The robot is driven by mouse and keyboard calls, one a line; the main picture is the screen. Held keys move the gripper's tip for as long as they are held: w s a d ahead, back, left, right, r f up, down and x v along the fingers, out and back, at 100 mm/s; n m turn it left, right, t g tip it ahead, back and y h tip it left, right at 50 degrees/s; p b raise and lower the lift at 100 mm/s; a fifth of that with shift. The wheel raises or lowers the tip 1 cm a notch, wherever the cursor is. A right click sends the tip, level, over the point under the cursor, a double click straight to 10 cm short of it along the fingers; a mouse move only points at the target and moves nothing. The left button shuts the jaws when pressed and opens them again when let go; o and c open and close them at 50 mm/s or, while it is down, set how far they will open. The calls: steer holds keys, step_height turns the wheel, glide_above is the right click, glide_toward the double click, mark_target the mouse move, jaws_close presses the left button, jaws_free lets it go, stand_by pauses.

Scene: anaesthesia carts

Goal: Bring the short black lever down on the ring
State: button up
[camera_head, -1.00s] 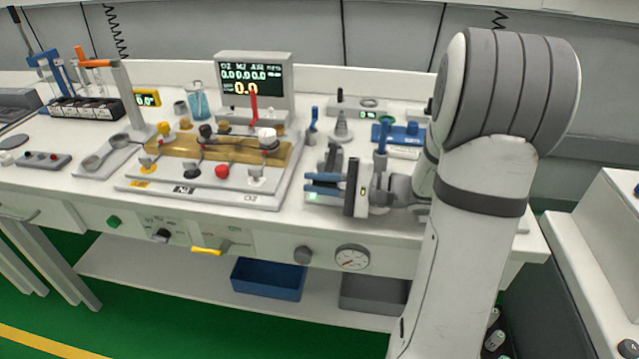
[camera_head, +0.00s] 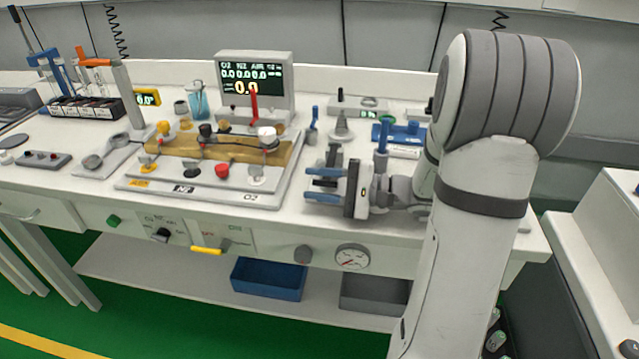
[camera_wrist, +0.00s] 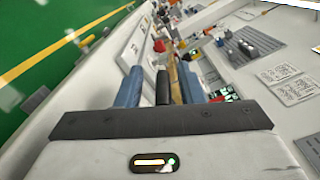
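My gripper (camera_head: 322,184) is over the right part of the worktop in the head view, its blue fingers pointing left. In the wrist view the two blue fingers (camera_wrist: 160,88) stand apart, one on each side of a short black lever (camera_wrist: 162,88). Narrow gaps show between the lever and the fingers, so my gripper looks open around it.
A gas panel (camera_head: 130,187) with several coloured knobs stands left of my gripper, with a display (camera_head: 254,78) behind it. A grey cone (camera_head: 341,127) and a blue stand (camera_head: 400,134) are close behind. A round gauge (camera_head: 352,257) is on the bench front below.

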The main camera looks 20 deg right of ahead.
step_height(320, 180, up, 10)
steer(key=shift+p, duration=0.95)
